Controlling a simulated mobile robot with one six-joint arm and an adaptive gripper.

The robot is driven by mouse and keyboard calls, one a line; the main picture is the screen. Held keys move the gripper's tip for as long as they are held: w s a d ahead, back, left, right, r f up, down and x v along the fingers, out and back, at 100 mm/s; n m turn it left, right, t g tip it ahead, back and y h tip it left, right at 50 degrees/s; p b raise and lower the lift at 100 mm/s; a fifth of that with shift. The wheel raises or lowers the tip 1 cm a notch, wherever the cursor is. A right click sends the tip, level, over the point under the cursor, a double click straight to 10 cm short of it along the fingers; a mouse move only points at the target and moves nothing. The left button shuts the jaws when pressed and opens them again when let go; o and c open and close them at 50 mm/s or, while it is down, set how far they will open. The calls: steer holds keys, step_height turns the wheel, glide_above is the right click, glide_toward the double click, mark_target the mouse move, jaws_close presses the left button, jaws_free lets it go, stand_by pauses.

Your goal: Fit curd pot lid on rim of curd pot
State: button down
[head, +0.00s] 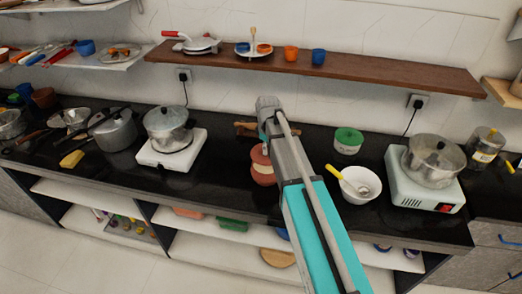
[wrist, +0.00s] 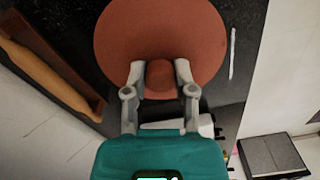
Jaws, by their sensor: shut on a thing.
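The curd pot lid (wrist: 115,40) is a round red-brown clay disc with a knob in the middle. In the wrist view my gripper (wrist: 160,78) has its two fingers on either side of that knob, shut on it. The curd pot (head: 263,176) is a reddish clay pot on the black counter, left of my arm in the head view. A reddish clay top with a pale band under it shows there. I cannot tell whether lid and rim touch.
A wooden rolling pin (wrist: 50,75) lies in a wooden holder beside the lid. A green-lidded container (head: 348,140) and a white bowl (head: 362,186) stand right of my arm. A pot on a white stove (head: 171,150) stands left. A brown shelf (head: 330,66) runs above the counter.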

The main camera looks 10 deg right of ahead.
mark_target(267, 156)
steer(key=shift+f, duration=0.1)
stand_by(0.3)
steer(key=shift+f+b, duration=1.8)
steer(key=shift+b, duration=0.15)
steer(key=shift+f+b, duration=0.55)
steer(key=shift+f, duration=0.05)
stand_by(2.9)
stand_by(0.3)
steer(key=shift+c, duration=1.8)
jaws_free()
steer(key=o, duration=0.4)
steer(key=shift+c, duration=0.2)
steer(key=shift+r, duration=0.1)
